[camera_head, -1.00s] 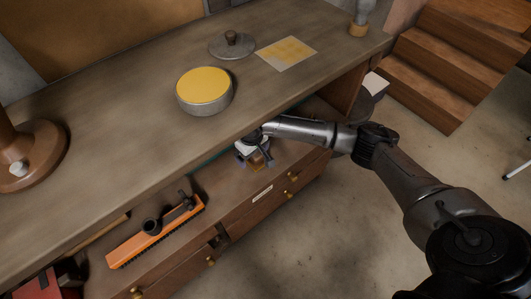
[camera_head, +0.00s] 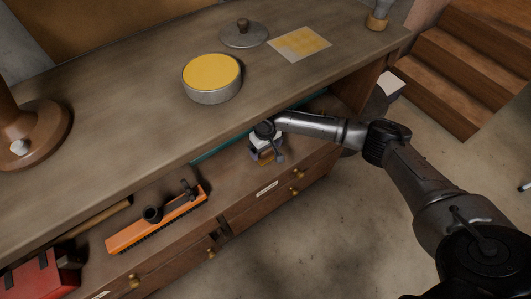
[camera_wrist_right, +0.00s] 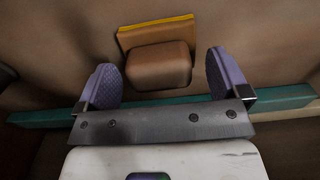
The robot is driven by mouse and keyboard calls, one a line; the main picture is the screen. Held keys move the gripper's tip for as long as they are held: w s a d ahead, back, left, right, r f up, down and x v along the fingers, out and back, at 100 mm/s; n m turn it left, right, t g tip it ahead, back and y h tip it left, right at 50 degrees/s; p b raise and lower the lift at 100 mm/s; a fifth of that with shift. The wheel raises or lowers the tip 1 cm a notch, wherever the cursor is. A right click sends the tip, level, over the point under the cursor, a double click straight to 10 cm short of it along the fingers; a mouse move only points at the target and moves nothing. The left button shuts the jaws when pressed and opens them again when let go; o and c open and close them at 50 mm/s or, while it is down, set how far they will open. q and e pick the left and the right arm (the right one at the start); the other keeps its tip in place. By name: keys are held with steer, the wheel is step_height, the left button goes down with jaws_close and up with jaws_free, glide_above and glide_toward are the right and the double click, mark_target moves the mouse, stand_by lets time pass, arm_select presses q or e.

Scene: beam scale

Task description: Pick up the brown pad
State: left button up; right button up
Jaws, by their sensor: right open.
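The brown pad (camera_wrist_right: 158,66) shows in the right wrist view as a rounded brown block on a flat, yellow-edged piece. It lies on the shelf under the worktop. My right gripper (camera_wrist_right: 164,78) is open, with its two purple fingers to the left and right of the pad's block and a gap visible on each side. In the head view the right gripper (camera_head: 266,154) is under the worktop's front edge. It mostly hides the pad (camera_head: 267,159), of which only a small brown part shows. My left gripper is not in view.
The worktop (camera_head: 120,130) overhangs the shelf. A teal strip (camera_head: 222,147) runs along the shelf behind the gripper. An orange brush (camera_head: 158,220) lies to the left, with a red box (camera_head: 45,275) beyond. A yellow-topped tin (camera_head: 212,78), lid (camera_head: 243,35) and yellow sheet (camera_head: 300,44) are on the worktop.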

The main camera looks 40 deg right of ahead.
steer(key=shift+f, duration=0.15)
steer(key=shift+c, duration=0.2)
steer(key=shift+d, duration=0.1)
steer(key=shift+c, duration=0.7)
steer(key=c, duration=0.9)
steer(key=shift+r, duration=0.6)
steer(key=shift+s+r+p, duration=0.2)
steer(key=shift+r+p, duration=0.15)
steer(key=shift+r, duration=0.3)
steer(key=shift+s+r+p, duration=0.2)
steer(key=shift+r+p, duration=0.15)
steer(key=shift+r, duration=0.25)
steer(key=s+p, duration=0.1)
steer(key=s, duration=0.4)
steer(key=s+a, duration=0.1)
steer(key=s, duration=0.5)
steer(key=s+a+p, duration=0.1)
steer(key=s, duration=0.5)
steer(key=shift+p, duration=0.3)
